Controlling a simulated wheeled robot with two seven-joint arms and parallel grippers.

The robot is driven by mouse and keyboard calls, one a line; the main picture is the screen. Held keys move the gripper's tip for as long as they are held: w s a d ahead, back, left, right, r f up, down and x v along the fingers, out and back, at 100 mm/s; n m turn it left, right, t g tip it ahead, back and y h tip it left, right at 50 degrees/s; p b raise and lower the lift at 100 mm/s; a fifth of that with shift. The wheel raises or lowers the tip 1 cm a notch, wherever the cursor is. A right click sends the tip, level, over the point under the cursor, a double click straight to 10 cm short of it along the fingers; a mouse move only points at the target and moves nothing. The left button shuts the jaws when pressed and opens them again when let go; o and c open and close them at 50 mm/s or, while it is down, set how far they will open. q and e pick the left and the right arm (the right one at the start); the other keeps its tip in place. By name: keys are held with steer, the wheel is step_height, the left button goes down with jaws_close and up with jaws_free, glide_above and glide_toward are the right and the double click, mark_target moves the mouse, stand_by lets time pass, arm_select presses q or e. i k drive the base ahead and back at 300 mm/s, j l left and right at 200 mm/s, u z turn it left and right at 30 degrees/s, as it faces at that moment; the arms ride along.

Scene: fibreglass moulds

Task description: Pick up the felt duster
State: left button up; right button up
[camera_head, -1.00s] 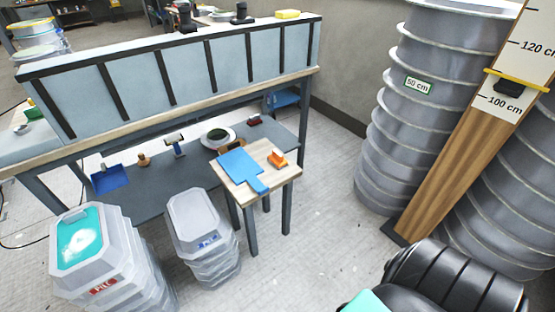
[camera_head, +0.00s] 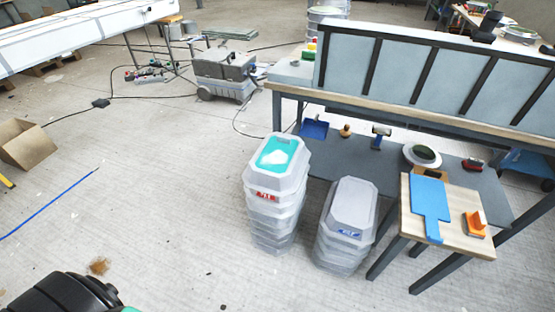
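I cannot pick out the felt duster for certain. A small dark block with red on it (camera_head: 474,164) lies on the lower grey shelf, right of a round bowl (camera_head: 422,155); it is too small to tell whether it is the duster. An orange hand tool (camera_head: 476,222) sits on the small wooden-topped table (camera_head: 462,241), beside a blue flat board with a handle (camera_head: 429,200). Neither of my grippers is in view.
Stacked grey tubs, one stack topped with a teal-and-white tub (camera_head: 277,152) and one with a grey lid (camera_head: 352,205), stand left of the small table. A blue dustpan (camera_head: 314,129) is on the shelf. A cardboard box (camera_head: 24,145) lies far left.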

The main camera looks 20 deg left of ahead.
mark_target(474, 224)
steer(key=l+u, duration=0.4)
steer(key=l, duration=0.9)
